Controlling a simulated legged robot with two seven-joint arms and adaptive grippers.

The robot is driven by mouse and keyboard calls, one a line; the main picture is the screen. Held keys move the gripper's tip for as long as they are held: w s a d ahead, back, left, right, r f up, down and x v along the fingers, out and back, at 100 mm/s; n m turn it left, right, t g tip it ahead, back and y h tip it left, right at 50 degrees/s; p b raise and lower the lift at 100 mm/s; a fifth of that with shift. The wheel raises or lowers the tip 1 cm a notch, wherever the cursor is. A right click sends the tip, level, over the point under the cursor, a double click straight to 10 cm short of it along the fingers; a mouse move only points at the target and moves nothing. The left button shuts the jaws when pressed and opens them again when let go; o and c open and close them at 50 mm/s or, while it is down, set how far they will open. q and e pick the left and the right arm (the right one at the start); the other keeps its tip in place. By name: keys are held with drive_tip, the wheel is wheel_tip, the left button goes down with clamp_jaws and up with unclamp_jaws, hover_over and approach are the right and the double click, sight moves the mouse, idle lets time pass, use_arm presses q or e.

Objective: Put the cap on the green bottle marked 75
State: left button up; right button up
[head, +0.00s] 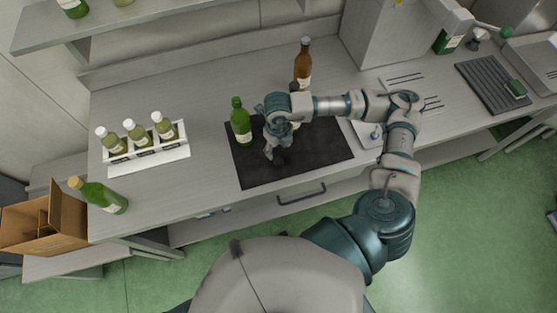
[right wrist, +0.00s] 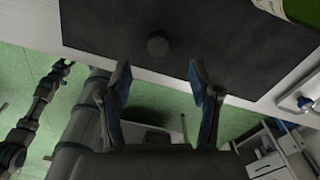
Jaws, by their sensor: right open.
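A green bottle (head: 241,127) with a pale label stands upright on the dark mat (head: 318,153). Part of a green bottle also shows at the top right of the right wrist view (right wrist: 302,10). I cannot read any mark on it. A small dark round cap (right wrist: 157,46) lies on the mat in the right wrist view. I cannot make it out in the head view, where my gripper covers that area. My right gripper (head: 275,152) is open and empty over the mat, right of the bottle. Its spread fingers (right wrist: 162,88) show below the cap, apart from it. My left gripper (right wrist: 62,68) is small in the right wrist view, away over the floor.
A brown bottle (head: 302,68) stands behind the mat; another bottle is mostly hidden by my right arm. A white rack (head: 158,158) holds three green bottles at left. Another green bottle (head: 105,197) is near the left edge, by a cardboard box (head: 40,222). The counter behind the rack is clear.

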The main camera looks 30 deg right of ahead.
sight(278, 160)
wheel_tip(278, 160, down, 3)
drive_tip(key=shift+d, duration=0.1)
idle(0.3)
drive_tip(key=shift+a+f, duration=0.2)
drive_tip(key=shift+f, duration=0.1)
drive_tip(key=shift+s+f+p, duration=0.15)
drive_tip(key=shift+f+p, duration=0.5)
drive_tip(key=shift+f, duration=1.7)
drive_tip(key=c, duration=0.8)
